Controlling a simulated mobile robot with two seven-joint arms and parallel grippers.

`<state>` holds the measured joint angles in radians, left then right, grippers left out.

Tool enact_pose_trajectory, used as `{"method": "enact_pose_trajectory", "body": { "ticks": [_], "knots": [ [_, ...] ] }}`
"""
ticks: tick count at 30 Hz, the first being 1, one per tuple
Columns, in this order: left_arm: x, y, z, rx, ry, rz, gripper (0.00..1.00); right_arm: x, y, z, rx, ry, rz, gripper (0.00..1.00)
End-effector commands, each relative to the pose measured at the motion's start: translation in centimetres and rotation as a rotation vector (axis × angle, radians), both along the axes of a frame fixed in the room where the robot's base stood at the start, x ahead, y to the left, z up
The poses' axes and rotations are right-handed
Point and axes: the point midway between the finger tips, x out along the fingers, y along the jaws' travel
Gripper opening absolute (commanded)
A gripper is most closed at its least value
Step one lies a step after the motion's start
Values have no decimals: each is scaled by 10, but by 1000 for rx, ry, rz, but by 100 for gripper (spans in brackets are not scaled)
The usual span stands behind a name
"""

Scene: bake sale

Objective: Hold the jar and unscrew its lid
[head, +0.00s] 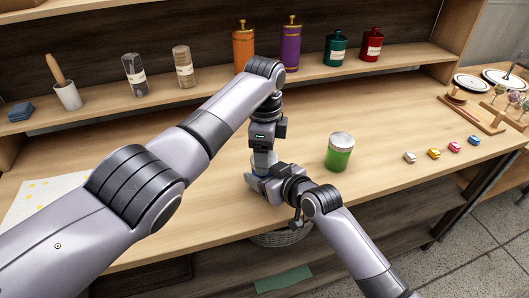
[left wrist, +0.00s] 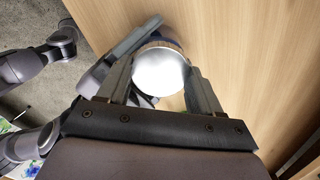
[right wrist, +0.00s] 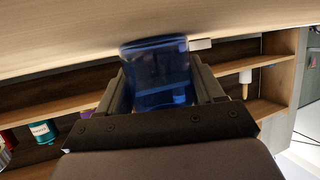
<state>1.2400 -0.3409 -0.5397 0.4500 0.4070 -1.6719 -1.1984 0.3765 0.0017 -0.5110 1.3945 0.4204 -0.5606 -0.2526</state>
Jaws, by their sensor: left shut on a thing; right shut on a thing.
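A blue jar (right wrist: 158,78) with a pale metallic lid stands on the table, mostly hidden by my grippers in the head view. My right gripper (right wrist: 160,85) is shut on the jar's blue body from the side. My left gripper (left wrist: 162,80) comes from above and is shut on the jar's lid (left wrist: 160,72), with a finger on each side of it. In the head view my left gripper (head: 263,158) is over the jar and my right gripper (head: 262,184) is low beside it.
A green jar with a silver lid (head: 340,152) stands to the right. A shelf (head: 210,90) with bottles and canisters runs along the back. A wire basket (head: 282,236) sits below the front edge. The table's middle left is clear.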

Motion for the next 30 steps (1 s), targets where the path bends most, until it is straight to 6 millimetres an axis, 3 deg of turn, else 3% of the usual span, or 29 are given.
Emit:
{"method": "enact_pose_trajectory", "body": {
  "ticks": [8,9,11,19,30],
  "knots": [
    [0,1,0,2,2,8,28,1,-2,-1,-1,1,-3,0],
    [0,1,0,2,2,8,71,1,-2,-1,-1,1,-3,0],
    [0,1,0,2,2,7,90,1,-2,-1,-1,1,-3,0],
    [-1,-1,2,0,5,4,90,1,-2,-1,-2,1,-4,0],
    [-1,-1,44,-2,2,4,90,0,-1,-2,-4,4,-2,0]
  ]
}}
